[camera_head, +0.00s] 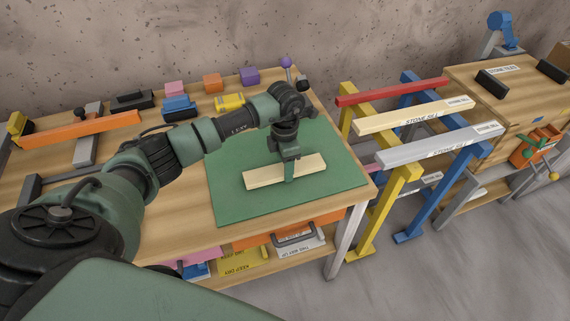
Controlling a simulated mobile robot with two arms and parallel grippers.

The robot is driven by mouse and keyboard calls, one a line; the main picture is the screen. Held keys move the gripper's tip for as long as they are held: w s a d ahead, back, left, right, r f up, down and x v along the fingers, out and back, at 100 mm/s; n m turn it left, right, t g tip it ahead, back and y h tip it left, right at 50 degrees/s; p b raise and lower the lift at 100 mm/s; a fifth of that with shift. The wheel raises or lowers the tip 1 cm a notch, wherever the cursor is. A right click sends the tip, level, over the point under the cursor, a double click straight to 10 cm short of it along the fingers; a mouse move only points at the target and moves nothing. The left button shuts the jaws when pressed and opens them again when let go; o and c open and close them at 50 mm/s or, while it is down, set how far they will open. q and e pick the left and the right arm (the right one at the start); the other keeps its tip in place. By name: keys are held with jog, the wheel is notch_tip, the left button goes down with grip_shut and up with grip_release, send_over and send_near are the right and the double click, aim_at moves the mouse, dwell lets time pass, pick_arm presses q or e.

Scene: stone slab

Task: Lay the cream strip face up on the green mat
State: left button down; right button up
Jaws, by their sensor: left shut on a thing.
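A cream strip (259,177) is gripped near its middle by my left gripper (289,172), which points down over the green mat (235,205). The strip lies roughly level, slanting up slightly to the right in the picture. I see no lettering on its visible sides. I cannot tell whether it touches the mat or hangs just above it. The gripper hides the part of the strip that it holds. My right gripper is not in view.
A rack right of the bench holds red (391,92), cream (405,118) and grey (435,147) bars. An orange bar (82,128) lies at the left. Coloured blocks, including a purple one (250,76), line the bench back. The mat around the strip is clear.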

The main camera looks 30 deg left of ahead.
pick_arm(q)
jog(key=c, duration=0.6)
grip_release()
jog(key=shift+o, duration=0.2)
